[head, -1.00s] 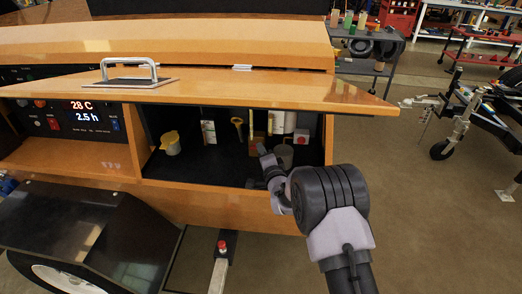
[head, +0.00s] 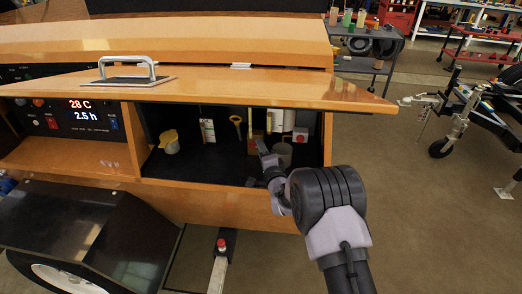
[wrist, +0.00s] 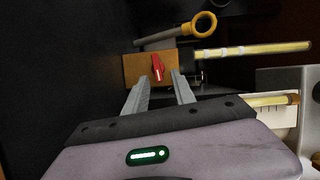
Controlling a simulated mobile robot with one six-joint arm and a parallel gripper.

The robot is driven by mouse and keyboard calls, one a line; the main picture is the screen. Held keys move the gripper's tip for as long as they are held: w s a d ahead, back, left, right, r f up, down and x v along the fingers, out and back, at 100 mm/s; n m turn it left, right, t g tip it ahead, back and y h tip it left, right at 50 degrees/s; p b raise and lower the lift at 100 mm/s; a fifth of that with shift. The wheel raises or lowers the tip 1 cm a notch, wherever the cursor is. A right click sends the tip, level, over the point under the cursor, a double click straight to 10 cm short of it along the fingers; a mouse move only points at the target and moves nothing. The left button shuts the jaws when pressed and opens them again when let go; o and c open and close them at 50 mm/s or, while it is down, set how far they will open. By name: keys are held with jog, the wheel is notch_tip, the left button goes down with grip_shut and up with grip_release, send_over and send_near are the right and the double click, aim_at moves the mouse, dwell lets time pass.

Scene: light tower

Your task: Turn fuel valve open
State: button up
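The fuel valve shows in the wrist view as a small red lever (wrist: 158,67) on a brass-coloured block (wrist: 137,69). The lever points toward my gripper, its near end in line with the gap between the fingertips. My gripper (wrist: 160,77) is open, with one grey finger on each side of that gap and nothing held. I cannot tell whether the fingertips reach the lever. In the head view my gripper (head: 264,150) is inside the open right compartment, and the red lever cannot be made out there.
A yellow ring-handled dipstick (wrist: 203,25) lies beyond the block, and a pale yellow tube (wrist: 258,48) runs to the right. A yellow-topped cup (head: 169,142) stands on the compartment floor at left. The raised wooden lid (head: 230,87) overhangs the opening.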

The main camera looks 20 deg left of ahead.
jog(key=f+p+v, duration=0.1)
jog(key=p+v, duration=0.3)
jog(key=v, duration=1.3)
jog(key=shift+s+r, duration=0.25)
jog(key=shift+r, duration=0.15)
jog(key=shift+o, duration=0.4)
